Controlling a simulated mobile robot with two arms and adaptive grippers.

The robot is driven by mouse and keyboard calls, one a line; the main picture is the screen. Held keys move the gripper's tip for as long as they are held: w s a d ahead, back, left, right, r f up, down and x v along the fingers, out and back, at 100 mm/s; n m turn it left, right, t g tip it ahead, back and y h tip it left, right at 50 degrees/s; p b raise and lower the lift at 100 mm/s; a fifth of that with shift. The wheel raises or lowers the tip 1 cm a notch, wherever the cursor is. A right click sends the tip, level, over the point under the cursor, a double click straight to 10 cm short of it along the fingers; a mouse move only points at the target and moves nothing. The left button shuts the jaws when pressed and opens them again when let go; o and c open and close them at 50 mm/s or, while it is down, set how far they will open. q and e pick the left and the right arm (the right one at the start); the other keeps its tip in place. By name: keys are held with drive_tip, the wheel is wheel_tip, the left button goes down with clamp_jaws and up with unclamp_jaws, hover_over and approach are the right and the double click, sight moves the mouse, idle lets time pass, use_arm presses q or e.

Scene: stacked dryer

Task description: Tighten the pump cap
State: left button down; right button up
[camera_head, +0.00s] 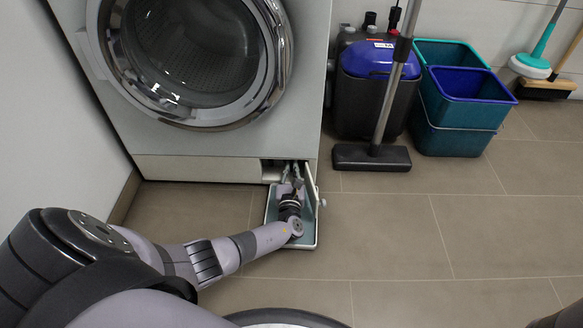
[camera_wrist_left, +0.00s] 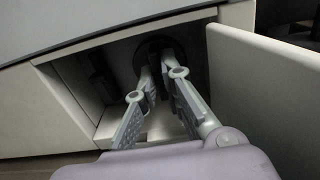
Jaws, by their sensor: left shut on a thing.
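The pump cap (camera_wrist_left: 150,49) is a dark round piece deep inside the low opening at the dryer's base, seen in the left wrist view. My left gripper (camera_wrist_left: 158,70) reaches into this opening with its two grey fingertips at the cap. It is shut on the cap, and the fingers hide part of it. In the head view, my left gripper (camera_head: 291,172) is at the opening below the dryer (camera_head: 235,150), and the cap itself cannot be made out. My right gripper is not in view.
A hatch door (camera_wrist_left: 265,90) stands open on the right of the opening. A shallow tray (camera_head: 309,243) lies on the floor below my left wrist. A vacuum cleaner (camera_head: 372,105) and teal and blue buckets (camera_head: 455,138) stand at right.

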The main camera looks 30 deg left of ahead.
use_arm(q)
drive_tip(key=shift+a, duration=0.1)
drive_tip(key=c, duration=1.7)
unclamp_jaws()
drive_tip(key=v, duration=1.2)
drive_tip(key=shift+s, duration=0.1)
